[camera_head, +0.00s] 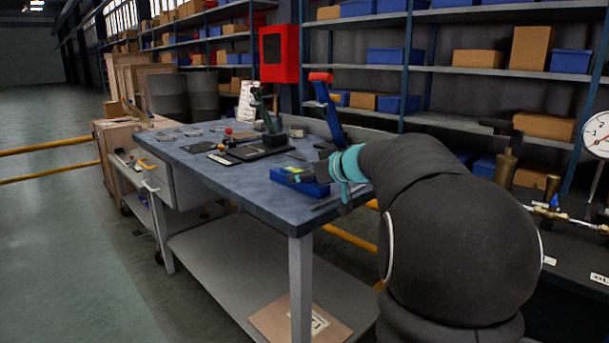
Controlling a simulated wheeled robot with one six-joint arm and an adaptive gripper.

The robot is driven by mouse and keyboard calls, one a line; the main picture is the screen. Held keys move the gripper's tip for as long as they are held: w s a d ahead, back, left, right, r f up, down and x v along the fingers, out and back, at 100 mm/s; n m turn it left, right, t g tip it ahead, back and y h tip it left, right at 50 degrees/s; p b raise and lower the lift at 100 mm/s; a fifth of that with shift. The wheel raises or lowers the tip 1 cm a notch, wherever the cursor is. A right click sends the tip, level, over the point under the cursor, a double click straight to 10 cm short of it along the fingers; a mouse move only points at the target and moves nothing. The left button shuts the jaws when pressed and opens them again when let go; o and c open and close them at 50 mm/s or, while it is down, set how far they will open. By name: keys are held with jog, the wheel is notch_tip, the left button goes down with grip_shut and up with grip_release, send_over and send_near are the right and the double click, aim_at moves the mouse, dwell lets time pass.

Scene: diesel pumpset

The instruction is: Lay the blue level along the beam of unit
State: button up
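A blue block-like object with a yellow-green patch (299,183) is at the front right part of the workbench (215,165). It may be the blue level or a small blue tray; it is too small to tell. My gripper (318,172) is at the end of my dark arm with teal bands, close against the right side of this blue object. The fingers are small and partly hidden by my wrist, so I cannot tell whether they touch or hold it. I cannot make out a beam clearly.
A dark flat case (250,152), a green upright tool (265,110) and a blue tool with a red top (328,108) are on the bench. Equipment with a brass fitting (505,169) and a round gauge (598,134) is at right. Shelves stand behind; the left floor is clear.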

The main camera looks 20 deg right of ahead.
jog(key=shift+r, duration=0.15)
jog(key=p+v, duration=0.1)
jog(key=v, duration=1.1)
